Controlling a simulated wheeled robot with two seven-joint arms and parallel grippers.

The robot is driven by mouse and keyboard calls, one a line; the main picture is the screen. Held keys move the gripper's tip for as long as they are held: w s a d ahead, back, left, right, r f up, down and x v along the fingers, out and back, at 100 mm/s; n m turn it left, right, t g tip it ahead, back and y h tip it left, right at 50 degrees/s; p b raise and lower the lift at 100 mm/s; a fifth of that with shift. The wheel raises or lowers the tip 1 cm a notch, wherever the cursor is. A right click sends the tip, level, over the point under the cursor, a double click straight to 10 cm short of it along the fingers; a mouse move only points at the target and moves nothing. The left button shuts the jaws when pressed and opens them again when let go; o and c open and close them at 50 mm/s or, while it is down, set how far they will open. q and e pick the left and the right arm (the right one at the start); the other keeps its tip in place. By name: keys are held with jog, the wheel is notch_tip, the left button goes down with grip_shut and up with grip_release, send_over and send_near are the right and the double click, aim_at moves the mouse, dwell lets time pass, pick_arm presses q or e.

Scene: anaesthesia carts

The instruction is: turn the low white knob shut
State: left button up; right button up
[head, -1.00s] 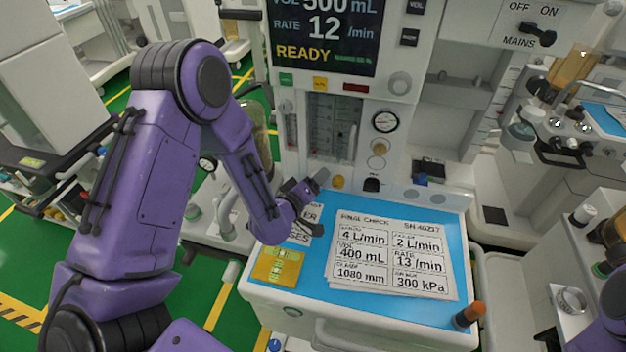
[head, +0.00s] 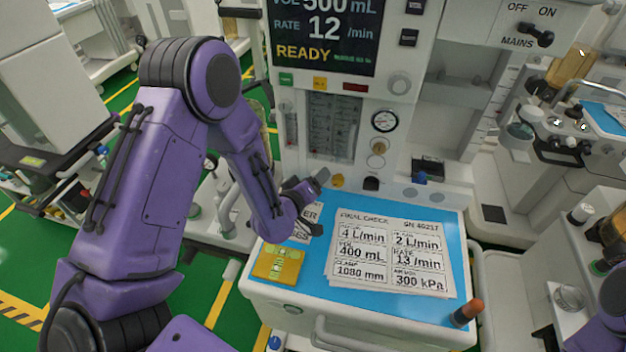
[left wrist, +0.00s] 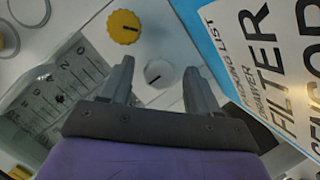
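The white knob (left wrist: 158,74) is round with a short dark pointer line and sits on the machine's pale front panel in the left wrist view. My left gripper (left wrist: 160,82) is open, with one finger on each side of the knob; I see gaps between the fingers and the knob. In the head view my left gripper (head: 318,182) is at the panel just above the blue worktop, and it hides the white knob there.
A yellow knob (left wrist: 124,27) is close beside the white one. The flowmeter block (left wrist: 62,90) is to its left in the left wrist view. Printed sheets (head: 390,250) and a yellow card (head: 278,264) lie on the blue worktop (head: 320,290). A pressure gauge (head: 384,121) is above.

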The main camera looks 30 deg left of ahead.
pick_arm(q)
jog(key=b+v, duration=0.2)
jog(key=v, duration=0.6)
jog(key=shift+f, duration=0.15)
jog(key=s+p, duration=0.1)
jog(key=r+p, duration=0.1)
jog(key=p, duration=0.1)
jog(key=shift+s+d+r, duration=0.15)
jog(key=shift+s+r, duration=0.05)
jog(key=shift+s, duration=0.2)
jog(key=shift+s+f+p, duration=0.25)
jog(key=shift+s+p, duration=0.1)
